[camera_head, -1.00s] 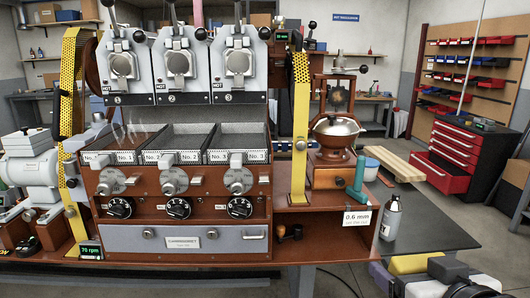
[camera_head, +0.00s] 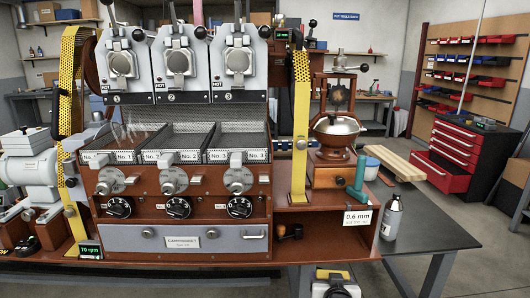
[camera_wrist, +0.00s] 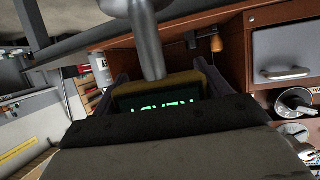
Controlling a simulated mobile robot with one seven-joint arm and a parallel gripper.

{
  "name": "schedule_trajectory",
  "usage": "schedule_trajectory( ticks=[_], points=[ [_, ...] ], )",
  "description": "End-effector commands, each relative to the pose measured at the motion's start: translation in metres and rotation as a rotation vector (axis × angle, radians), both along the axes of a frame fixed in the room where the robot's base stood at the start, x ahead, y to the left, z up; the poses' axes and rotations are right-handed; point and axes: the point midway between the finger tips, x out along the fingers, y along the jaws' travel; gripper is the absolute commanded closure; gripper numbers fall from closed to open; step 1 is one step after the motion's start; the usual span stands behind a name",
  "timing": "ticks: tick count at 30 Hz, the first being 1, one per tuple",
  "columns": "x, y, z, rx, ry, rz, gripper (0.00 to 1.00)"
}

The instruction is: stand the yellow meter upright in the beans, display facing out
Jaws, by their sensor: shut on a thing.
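The yellow meter (camera_wrist: 185,84) is between the fingers of my gripper (camera_wrist: 165,92) in the wrist view. My gripper is shut on it. Its dark display with green characters (camera_wrist: 170,104) faces the wrist camera, and a thick grey metal rod (camera_wrist: 146,45) extends from its yellow end. In the head view a yellow part (camera_head: 332,273) shows at the bottom edge, low in front of the bench; most of my gripper and arm is cut off there. I cannot make out beans in the three numbered bins (camera_head: 185,140) of the roaster.
The roaster's drawer (camera_head: 185,238) and round dials (camera_head: 178,208) face me. A yellow upright post (camera_head: 300,130), a grinder (camera_head: 335,130) and a teal-handled tool (camera_head: 359,178) stand on the right. A grey bottle (camera_head: 391,217) stands on the dark table. The floor at lower right shows clear.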

Motion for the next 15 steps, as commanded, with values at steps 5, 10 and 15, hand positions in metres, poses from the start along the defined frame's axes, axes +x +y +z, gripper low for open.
schedule_trajectory(
  ticks=[5, 10, 15],
  points=[
    [0.004, 0.049, -0.092, 0.005, 0.011, -0.008, 0.52],
    [-0.012, 0.099, -0.17, 0.005, 0.01, 0.016, 0.52],
    [-0.037, 0.143, -0.227, 0.004, 0.005, 0.065, 0.52]
  ],
)
